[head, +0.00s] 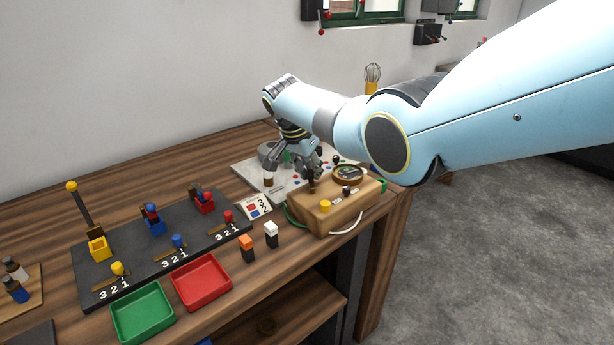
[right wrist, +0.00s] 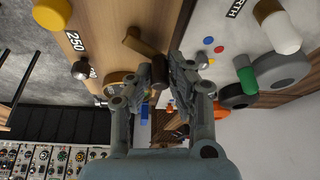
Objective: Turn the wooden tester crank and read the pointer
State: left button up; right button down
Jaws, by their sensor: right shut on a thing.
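The wooden tester (head: 345,212) is a light box at the right end of the bench. Its brass-rimmed round dial (head: 348,174) faces up; the pointer is too small to read. The brown wooden crank (head: 313,187) stands near the box's back left, and its arm shows in the right wrist view (right wrist: 143,42). My right gripper (head: 305,166) reaches down over it and is shut on the crank's handle, which the fingers partly hide. In the right wrist view the fingers (right wrist: 168,68) close beside the crank arm. My left gripper is not in view.
A pale board (head: 245,166) with a grey round part lies behind the tester. A yellow knob (head: 326,205) and a white cable (head: 348,222) are at its front. A dark lever panel (head: 130,265), a green tray (head: 142,313) and a red tray (head: 201,282) lie left.

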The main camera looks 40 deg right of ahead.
jog(key=m+b, duration=0.1)
jog(key=m+g+b, duration=0.1)
jog(key=m, duration=0.1)
jog(key=shift+s+d, duration=0.2)
jog(key=shift+d, duration=0.2)
jog(key=shift+s+d+m+g+b, duration=0.15)
jog(key=shift+m+g+b, duration=0.1)
jog(key=shift+m+b, duration=0.25)
jog(key=shift+s+d+m+g+b, duration=0.1)
jog(key=shift+m+g+b, duration=0.2)
jog(key=shift+m, duration=0.3)
jog(key=shift+r, duration=0.1)
jog(key=c, duration=1.2)
grip_release()
jog(key=v, duration=1.2)
jog(key=shift+s, duration=0.1)
